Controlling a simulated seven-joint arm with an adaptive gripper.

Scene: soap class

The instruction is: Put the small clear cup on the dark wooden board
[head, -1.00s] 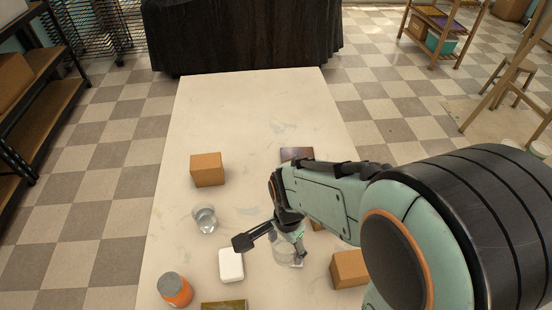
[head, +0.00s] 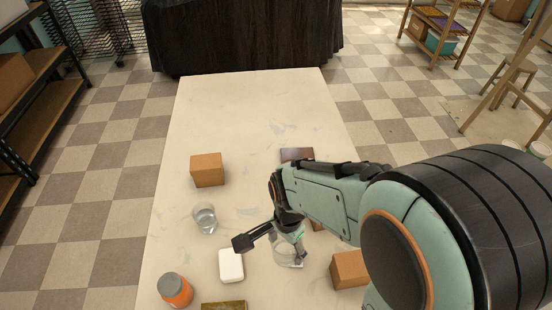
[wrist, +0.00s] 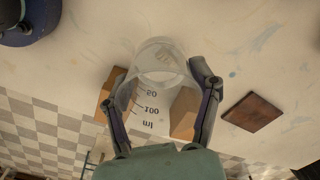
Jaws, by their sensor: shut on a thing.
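A small clear cup (wrist: 157,90) with volume marks is between the two fingers of my gripper (wrist: 165,85) in the wrist view; the gripper is shut on it. In the head view the cup (head: 286,256) is low over or on the pale table, partly hidden by my gripper (head: 288,245). I cannot tell whether it touches the table. The dark wooden board (head: 297,154) lies farther back on the table, partly hidden by my arm. In the wrist view the board (wrist: 252,111) is right of the cup, apart from it and bare.
A second clear vessel (head: 205,219) stands left of my gripper. A white block (head: 231,265), an orange jar (head: 175,290) and a greenish slab (head: 224,306) are near the front. Brown boxes stand at back left (head: 207,170) and right (head: 348,270). The table's middle (head: 235,125) is clear.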

